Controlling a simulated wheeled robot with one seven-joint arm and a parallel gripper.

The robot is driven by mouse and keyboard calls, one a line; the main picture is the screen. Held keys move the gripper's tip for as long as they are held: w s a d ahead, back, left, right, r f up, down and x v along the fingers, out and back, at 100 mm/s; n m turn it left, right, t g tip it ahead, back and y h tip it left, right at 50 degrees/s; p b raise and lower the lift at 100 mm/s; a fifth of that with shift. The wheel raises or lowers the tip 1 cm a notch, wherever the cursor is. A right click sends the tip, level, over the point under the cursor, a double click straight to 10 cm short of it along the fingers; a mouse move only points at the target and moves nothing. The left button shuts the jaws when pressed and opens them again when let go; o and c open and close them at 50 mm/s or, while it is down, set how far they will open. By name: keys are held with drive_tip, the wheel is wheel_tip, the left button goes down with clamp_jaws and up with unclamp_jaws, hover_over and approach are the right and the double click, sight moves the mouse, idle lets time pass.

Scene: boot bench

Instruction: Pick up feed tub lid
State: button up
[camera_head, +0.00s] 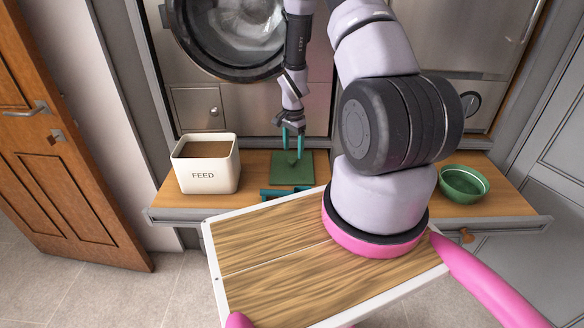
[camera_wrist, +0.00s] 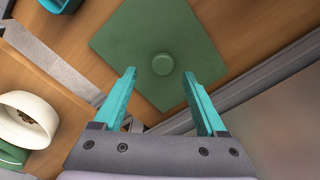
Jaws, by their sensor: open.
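The feed tub lid (camera_head: 305,174) is a flat green square lying on the wooden bench top. It also shows in the wrist view (camera_wrist: 125,45), with a round green knob (camera_wrist: 162,64) at its middle. My gripper (camera_head: 293,146) is above the lid, with its teal fingers pointing down. In the wrist view my gripper (camera_wrist: 159,72) is open and empty, its fingertips on either side of the knob in the picture. I cannot tell the exact height of the fingertips above the lid. The cream feed tub (camera_head: 208,178), marked FEED, stands left of the lid, uncovered with brown contents.
A green bowl (camera_head: 464,184) stands at the right of the bench (camera_head: 170,199). A teal object (camera_head: 283,193) lies at the bench's front edge, partly hidden by my wood-topped base. A steel machine with a round door (camera_head: 235,35) stands behind. A wooden door (camera_head: 60,140) is at left.

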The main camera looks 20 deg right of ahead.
sight(292, 159)
wheel_tip(292, 159, down, 5)
drive_tip(key=shift+w+a+f, duration=0.15)
clamp_jaws()
